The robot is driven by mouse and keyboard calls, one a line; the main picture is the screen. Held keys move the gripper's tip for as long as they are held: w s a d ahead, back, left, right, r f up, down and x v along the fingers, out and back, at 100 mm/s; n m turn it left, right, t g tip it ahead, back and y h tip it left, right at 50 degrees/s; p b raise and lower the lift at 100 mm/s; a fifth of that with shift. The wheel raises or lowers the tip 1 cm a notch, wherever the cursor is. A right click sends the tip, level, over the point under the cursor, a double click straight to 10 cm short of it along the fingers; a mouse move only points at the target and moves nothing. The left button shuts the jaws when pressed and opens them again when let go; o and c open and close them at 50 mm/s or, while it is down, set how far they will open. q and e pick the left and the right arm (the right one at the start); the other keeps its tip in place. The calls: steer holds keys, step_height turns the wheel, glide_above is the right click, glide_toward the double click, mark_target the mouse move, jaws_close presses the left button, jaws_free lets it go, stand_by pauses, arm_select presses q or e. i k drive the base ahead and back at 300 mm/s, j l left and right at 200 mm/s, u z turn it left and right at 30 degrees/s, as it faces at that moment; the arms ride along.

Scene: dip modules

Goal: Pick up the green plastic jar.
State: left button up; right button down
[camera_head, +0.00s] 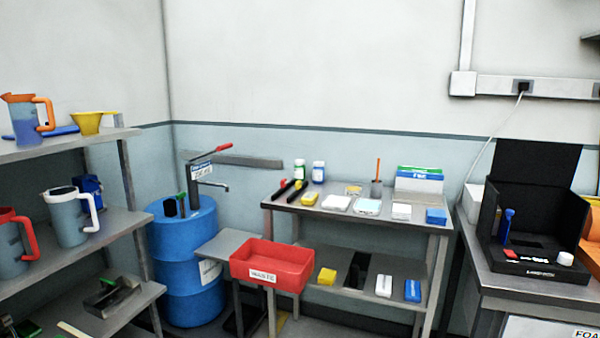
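Two small jars stand upright side by side at the back left of the grey workbench (345,216). The left one, a small jar with green on it (299,169), looks like the green plastic jar, but it is too small to be sure. The right one is a jar with blue on it (319,172). Neither of my grippers shows in the head view.
Black-handled tools (289,190) lie in front of the jars. White boxes, a cup (376,188) and a blue block (436,216) share the bench. A red bin (271,265) and blue drum (184,262) stand left; a black case (537,205) is right.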

mark_target(299, 166)
steer(key=i+j+z, duration=0.5)
steer(key=j, duration=0.3)
steer(key=i+j+z, duration=0.25)
steer(key=i+j, duration=0.1)
steer(key=j, duration=0.1)
